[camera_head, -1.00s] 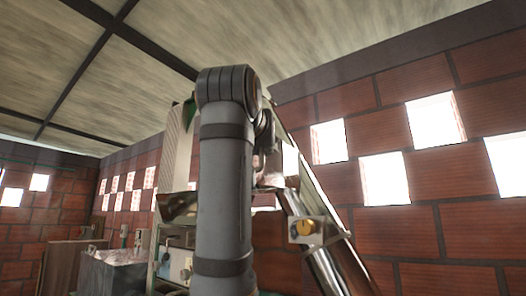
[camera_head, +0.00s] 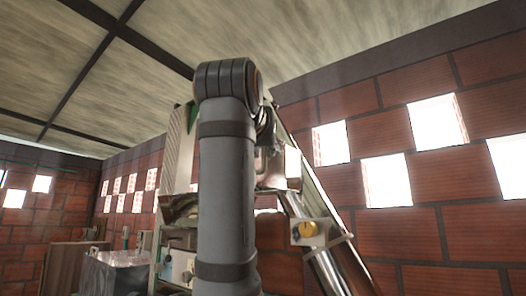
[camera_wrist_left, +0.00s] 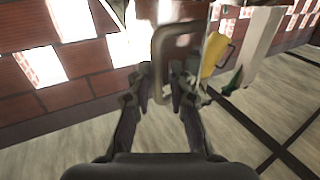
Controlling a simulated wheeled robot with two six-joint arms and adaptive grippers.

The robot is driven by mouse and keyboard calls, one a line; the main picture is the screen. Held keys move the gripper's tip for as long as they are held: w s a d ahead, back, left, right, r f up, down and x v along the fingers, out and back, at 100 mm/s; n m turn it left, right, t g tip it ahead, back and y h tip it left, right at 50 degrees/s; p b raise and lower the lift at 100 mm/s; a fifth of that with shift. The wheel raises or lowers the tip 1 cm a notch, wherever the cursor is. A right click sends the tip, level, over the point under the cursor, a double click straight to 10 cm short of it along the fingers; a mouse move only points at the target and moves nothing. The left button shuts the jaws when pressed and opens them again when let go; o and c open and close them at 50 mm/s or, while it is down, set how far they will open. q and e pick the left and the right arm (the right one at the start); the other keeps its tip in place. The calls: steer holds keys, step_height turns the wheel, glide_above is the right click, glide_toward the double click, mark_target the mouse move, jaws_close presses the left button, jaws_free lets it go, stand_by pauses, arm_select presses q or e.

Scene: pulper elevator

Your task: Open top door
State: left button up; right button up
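A metal loop handle (camera_wrist_left: 158,62) shows in the left wrist view, in front of my left gripper (camera_wrist_left: 163,82). The fingers are apart, one on each side of the handle's near leg, with a gap beside it; I cannot tell whether they touch it. In the head view my grey left arm stands in front of the tall, slanted elevator machine (camera_head: 318,240) and hides much of it and of my left gripper. The top door cannot be clearly made out. My right gripper is not in view.
A yellow part (camera_wrist_left: 214,54) sits to the right of the handle in the left wrist view. Brick walls (camera_head: 400,238) with bright openings stand behind. A grey bin (camera_head: 112,272) stands at the lower left.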

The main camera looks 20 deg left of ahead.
arm_select(q)
steer(key=s+d, duration=0.1)
steer(key=s, duration=1)
steer(key=shift+d, duration=0.4)
steer(key=shift+r, duration=0.1)
